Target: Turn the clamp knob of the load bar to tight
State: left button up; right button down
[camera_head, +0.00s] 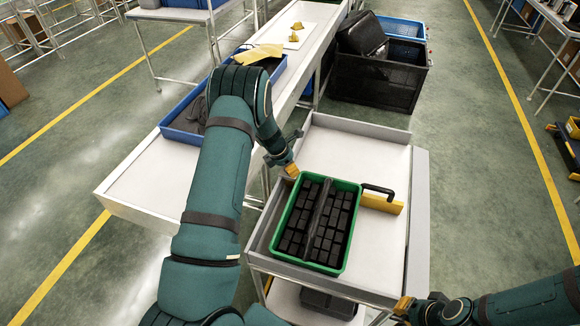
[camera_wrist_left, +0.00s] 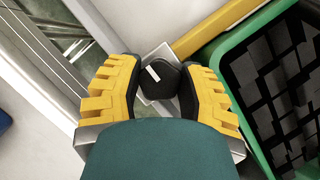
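The yellow load bar (camera_head: 382,204) lies across the tray behind and beside the green crate (camera_head: 352,232); it also shows in the left wrist view (camera_wrist_left: 212,28). A black handle (camera_head: 378,189) rises near its right end. The dark clamp knob (camera_wrist_left: 160,82), with a white mark on top, sits at the bar's left end. My left gripper (camera_head: 290,168) is there, its yellow fingers (camera_wrist_left: 163,90) on either side of the knob and seemingly against it. The head view hides the knob. My right gripper (camera_head: 403,304) is at the tray's front right corner, its fingers unclear.
The green crate holds several black blocks. A white conveyor (camera_head: 150,180) with a blue bin (camera_head: 180,130) stands at left. Black and blue crates (camera_head: 375,85) stand behind.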

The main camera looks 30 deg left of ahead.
pick_arm(q)
jog(key=shift+c, duration=0.6)
jog(key=m+g+h+b, duration=0.1)
jog(key=m, duration=0.2)
jog(key=shift+f, duration=0.15)
jog(key=m+g+b, duration=0.1)
jog(key=m, duration=0.1)
jog(key=m+g+b, duration=0.1)
jog(key=m+b, duration=0.1)
jog(key=m, duration=0.1)
jog(key=shift+m+h, duration=0.3)
jog(key=shift+h, duration=0.1)
jog(key=m+g+b, duration=0.1)
jog(key=m+b, duration=0.1)
jog(key=m, duration=0.2)
jog(key=shift+g, duration=0.3)
jog(key=shift+s+m+g+b, duration=0.1)
jog(key=shift+m+g+b, duration=0.45)
jog(key=shift+m, duration=1.15)
